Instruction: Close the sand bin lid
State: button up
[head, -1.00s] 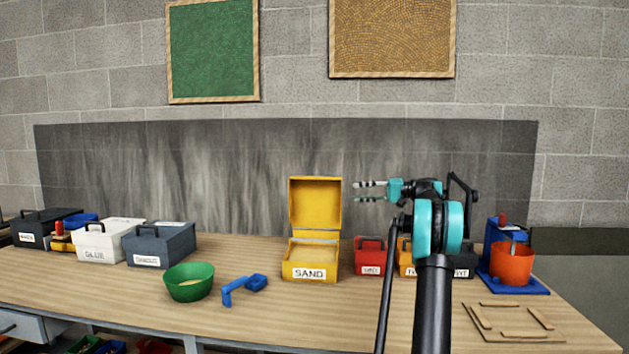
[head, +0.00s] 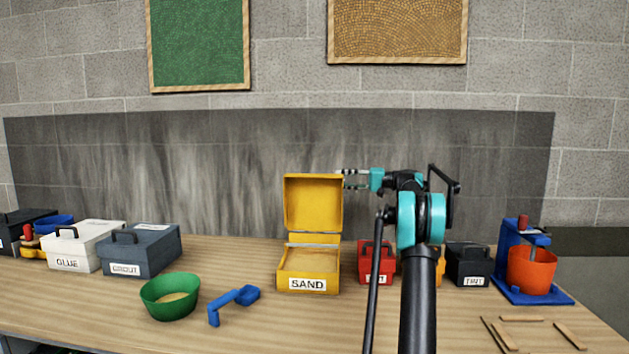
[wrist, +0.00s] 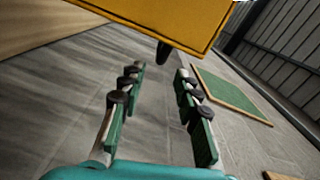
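The yellow sand bin (head: 308,284) stands on the workbench with a "SAND" label on its front and sand inside. Its lid (head: 313,205) is raised upright at the back of the bin. My gripper (head: 348,179) is at the lid's upper right edge in the head view, pointing left. In the wrist view my gripper (wrist: 158,90) has its two fingers apart with nothing between them. The yellow lid (wrist: 165,22) spans the top of the wrist view, with a dark knob below its edge. I cannot tell whether a finger touches the lid.
A red box (head: 376,264) and a dark tint box (head: 467,265) stand right of the bin. A green bowl (head: 170,297) and a blue tool (head: 232,302) lie left. The blue stand with an orange bucket (head: 531,270) is at far right. Bench in front of the bin is clear.

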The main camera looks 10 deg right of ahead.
jog(key=x, duration=1.1)
grip_shut()
